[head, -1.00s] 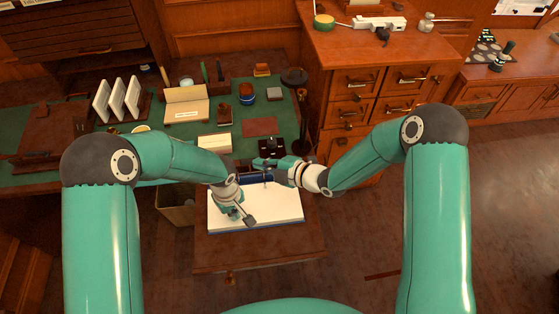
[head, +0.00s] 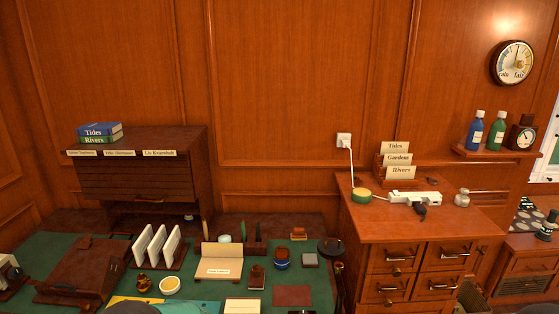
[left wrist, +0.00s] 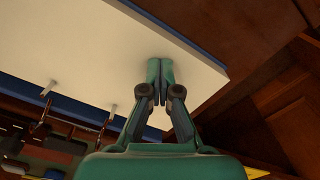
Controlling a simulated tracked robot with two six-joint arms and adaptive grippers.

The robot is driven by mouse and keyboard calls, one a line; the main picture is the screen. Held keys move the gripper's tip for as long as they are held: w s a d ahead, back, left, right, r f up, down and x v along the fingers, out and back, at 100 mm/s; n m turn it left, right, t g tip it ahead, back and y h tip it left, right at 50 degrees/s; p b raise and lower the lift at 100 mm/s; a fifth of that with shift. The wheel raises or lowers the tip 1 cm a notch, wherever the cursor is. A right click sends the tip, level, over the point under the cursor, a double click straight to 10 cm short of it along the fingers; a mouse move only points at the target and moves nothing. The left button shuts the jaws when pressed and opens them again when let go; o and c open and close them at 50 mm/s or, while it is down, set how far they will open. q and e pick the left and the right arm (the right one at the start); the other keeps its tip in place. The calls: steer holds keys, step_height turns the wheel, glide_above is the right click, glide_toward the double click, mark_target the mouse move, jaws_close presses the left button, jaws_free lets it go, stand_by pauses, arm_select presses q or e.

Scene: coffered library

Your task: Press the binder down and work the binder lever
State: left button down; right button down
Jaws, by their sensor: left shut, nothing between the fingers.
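The binder lies open in the left wrist view, with a broad white page (left wrist: 95,50) and a blue cover edge (left wrist: 185,42) around it. Thin metal ring posts (left wrist: 111,113) stand along its lower edge there. I cannot make out the lever. My left gripper (left wrist: 160,78) is shut and empty, its fingertips over the white page near a corner. I cannot tell whether they touch the page. My right gripper is out of view.
The green-topped desk (head: 316,283) holds a letter rack (head: 157,246), a card stand (head: 219,262) and several small items. A drawer cabinet (head: 425,235) stands right of it, with a white power strip (head: 413,197) on top. A dial (head: 513,62) hangs on the panelled wall.

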arm_select(q)
steer(key=shift+r+p, duration=0.3)
steer(key=shift+r, duration=0.45)
steer(key=shift+r+p, duration=0.9)
steer(key=shift+r, duration=1.25)
steer(key=shift+w, duration=0.1)
